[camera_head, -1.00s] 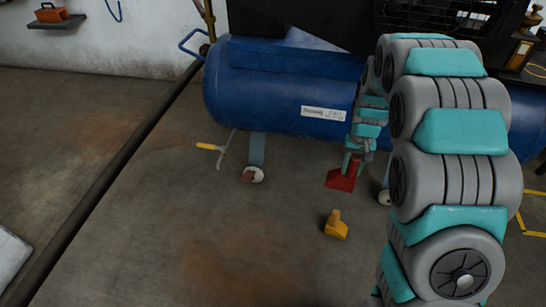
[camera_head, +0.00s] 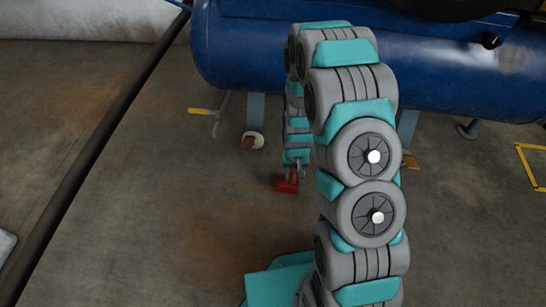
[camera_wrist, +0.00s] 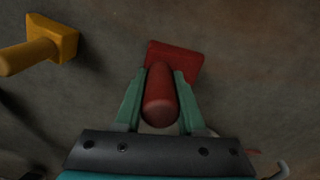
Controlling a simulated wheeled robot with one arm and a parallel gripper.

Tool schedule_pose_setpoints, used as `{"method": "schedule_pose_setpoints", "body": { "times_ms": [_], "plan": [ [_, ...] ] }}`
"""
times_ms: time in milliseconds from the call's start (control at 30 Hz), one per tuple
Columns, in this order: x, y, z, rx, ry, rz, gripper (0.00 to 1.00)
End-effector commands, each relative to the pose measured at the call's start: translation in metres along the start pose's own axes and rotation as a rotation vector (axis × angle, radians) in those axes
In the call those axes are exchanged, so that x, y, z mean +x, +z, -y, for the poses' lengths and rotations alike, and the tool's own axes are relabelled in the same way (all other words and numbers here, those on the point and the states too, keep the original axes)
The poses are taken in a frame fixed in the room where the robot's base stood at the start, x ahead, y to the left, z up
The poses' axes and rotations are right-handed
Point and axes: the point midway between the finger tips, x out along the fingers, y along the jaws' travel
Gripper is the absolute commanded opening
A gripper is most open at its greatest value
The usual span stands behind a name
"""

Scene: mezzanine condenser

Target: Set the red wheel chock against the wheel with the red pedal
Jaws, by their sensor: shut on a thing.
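My gripper (camera_head: 296,166) is shut on the upright handle of the red wheel chock (camera_head: 287,187). In the wrist view the red chock (camera_wrist: 178,58) has its rounded handle between the green fingers of my gripper (camera_wrist: 161,98), with its flat block beyond them. The wheel with the red pedal (camera_head: 253,141) is a pale caster under the left leg of the blue tank. The chock is to the right of this wheel and nearer me, apart from it. Whether the chock touches the floor, I cannot tell.
A yellow-handled lever (camera_head: 205,111) stands left of the wheel. The blue tank (camera_head: 265,55) overhangs.

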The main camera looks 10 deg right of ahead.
Motion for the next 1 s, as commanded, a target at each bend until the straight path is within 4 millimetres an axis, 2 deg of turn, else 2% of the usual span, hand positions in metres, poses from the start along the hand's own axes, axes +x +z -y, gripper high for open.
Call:
{"method": "schedule_pose_setpoints", "body": {
  "times_ms": [200, 600, 767, 1000],
  "plan": [
    [0.004, -0.043, 0.011, -0.001, 0.000, -0.005, 0.00],
    [0.011, -0.113, 0.029, -0.001, 0.000, -0.002, 0.00],
    [0.012, -0.131, 0.033, 0.000, -0.001, -0.003, 0.00],
    [0.012, -0.139, 0.035, 0.000, 0.000, 0.001, 0.00]
  ]
}}
